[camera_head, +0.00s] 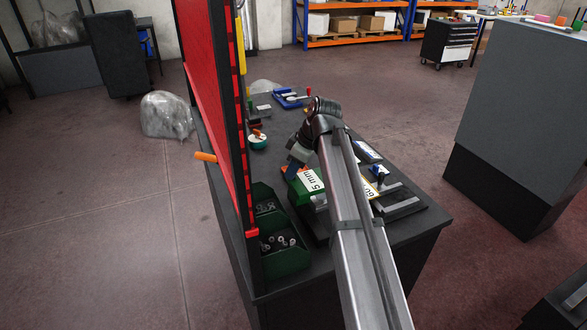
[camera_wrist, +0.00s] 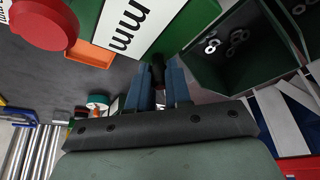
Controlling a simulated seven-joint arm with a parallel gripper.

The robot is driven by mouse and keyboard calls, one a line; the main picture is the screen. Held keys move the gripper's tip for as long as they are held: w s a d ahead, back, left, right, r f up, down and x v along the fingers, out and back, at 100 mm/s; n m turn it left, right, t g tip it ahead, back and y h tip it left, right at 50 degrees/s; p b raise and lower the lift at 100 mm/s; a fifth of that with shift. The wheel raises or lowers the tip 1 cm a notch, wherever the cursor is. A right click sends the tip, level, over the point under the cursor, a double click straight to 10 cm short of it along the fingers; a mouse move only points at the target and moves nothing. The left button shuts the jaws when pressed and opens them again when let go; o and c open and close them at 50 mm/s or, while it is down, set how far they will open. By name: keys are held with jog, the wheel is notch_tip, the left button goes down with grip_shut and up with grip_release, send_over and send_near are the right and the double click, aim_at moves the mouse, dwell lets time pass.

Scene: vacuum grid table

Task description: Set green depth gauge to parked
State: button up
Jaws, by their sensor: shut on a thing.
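The green depth gauge (camera_head: 297,192) is a green block with a white "5 mm" label, on the dark table. In the wrist view its green body (camera_wrist: 192,20) and white label fill the top middle. My gripper (camera_wrist: 159,74) has its blue fingers closed on a small dark knob-like piece at the near edge of the green body. In the head view my gripper (camera_head: 295,164) is low at the gauge's back left, and my arm hides part of the gauge. The joint between the dark piece and the green body is hard to see.
A green bin (camera_head: 290,263) with several metal nuts stands close by at the front left, beside a tall red panel (camera_head: 203,70). A black fixture (camera_head: 404,202) and a yellow-labelled plate lie to the right. A teal round item (camera_head: 257,140) and blue tray (camera_head: 289,99) stand farther back.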

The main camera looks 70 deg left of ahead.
grip_shut()
jog(key=d, duration=1.1)
jog(key=shift+d, duration=0.25)
jog(key=o, duration=0.7)
grip_release()
jog(key=shift+c, duration=0.2)
jog(key=v, duration=1.4)
jog(key=shift+f, duration=0.1)
